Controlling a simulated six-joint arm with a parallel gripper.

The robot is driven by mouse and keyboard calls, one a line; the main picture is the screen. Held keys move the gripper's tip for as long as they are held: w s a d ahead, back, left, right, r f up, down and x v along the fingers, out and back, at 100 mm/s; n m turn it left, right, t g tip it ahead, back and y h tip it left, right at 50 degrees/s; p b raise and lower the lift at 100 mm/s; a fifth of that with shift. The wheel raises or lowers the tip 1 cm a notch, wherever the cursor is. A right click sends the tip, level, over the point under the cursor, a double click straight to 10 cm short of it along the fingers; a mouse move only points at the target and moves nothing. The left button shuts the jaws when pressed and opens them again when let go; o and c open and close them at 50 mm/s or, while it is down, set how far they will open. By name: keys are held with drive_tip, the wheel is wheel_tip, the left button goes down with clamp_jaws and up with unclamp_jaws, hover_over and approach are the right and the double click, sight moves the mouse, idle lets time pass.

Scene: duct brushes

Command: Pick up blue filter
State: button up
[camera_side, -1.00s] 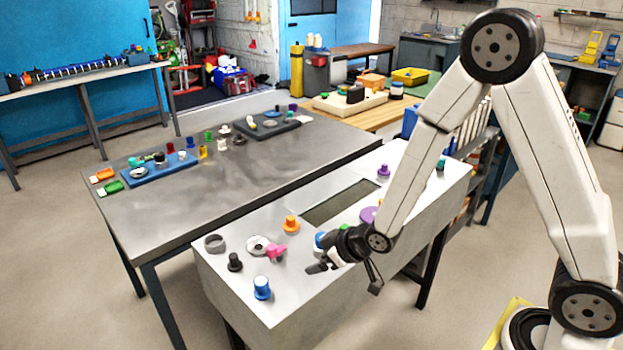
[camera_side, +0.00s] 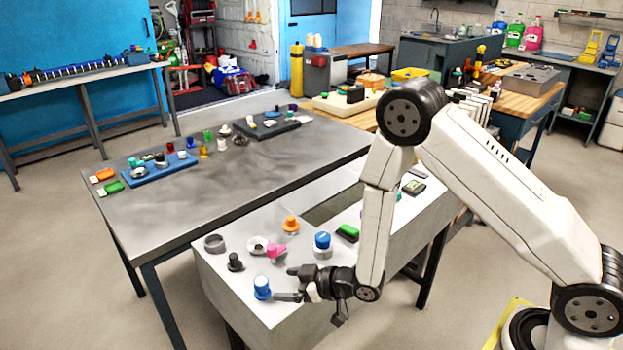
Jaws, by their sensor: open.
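A blue cylinder with a wider base (camera_side: 262,288), which looks like the blue filter, stands upright near the front left edge of the white bench. My gripper (camera_side: 286,284) is open and empty just right of it, with its fingers pointing left toward it. The lower finger's tip appears very close to the cylinder; I cannot tell whether they touch. A second blue-topped piece with a pale base (camera_side: 322,242) stands behind my gripper.
On the white bench (camera_side: 222,280) are a black knob (camera_side: 235,262), a pink piece (camera_side: 276,252), a grey ring (camera_side: 214,243), a white ring (camera_side: 257,245), an orange knob (camera_side: 291,224) and a green block (camera_side: 347,232). A rectangular opening (camera_side: 325,208) lies behind. The grey table (camera_side: 190,225) stands alongside.

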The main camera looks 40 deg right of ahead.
sight(262, 281)
drive_tip(key=shift+x, duration=1.15)
drive_tip(key=shift+x, duration=2.6)
drive_tip(key=shift+r, duration=0.1)
clamp_jaws()
